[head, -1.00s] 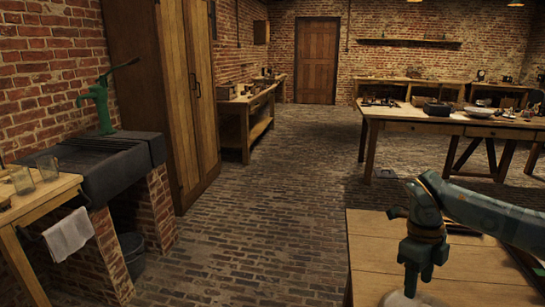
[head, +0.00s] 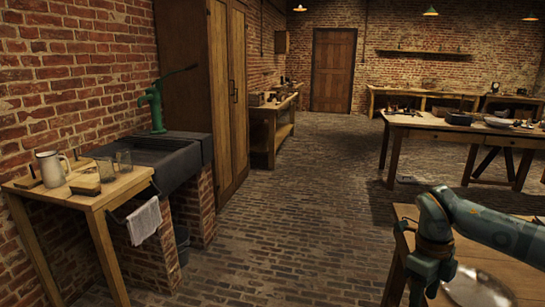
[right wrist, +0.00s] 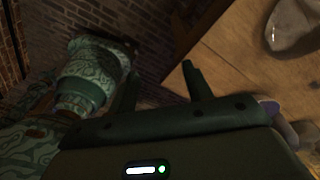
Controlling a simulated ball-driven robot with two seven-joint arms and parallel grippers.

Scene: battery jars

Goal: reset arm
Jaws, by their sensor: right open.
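My right arm comes in from the right in the head view, with its gripper (head: 424,290) low over a wooden table (head: 520,278) at the lower right. The gripper's tips are cut off or hard to make out there. In the right wrist view the two dark fingers of my right gripper (right wrist: 160,78) stand apart with nothing between them. A pale object (right wrist: 296,28) lies on the wooden top, apart from the fingers. My left gripper is not in view.
A side table (head: 120,190) with a white jug (head: 50,169) and glasses stands at the left beside a dark sink (head: 180,160) with a green pump (head: 154,108). A tall cabinet (head: 225,100) stands behind. The brick floor (head: 290,220) in the middle is clear. A long workbench (head: 460,130) stands at the back right.

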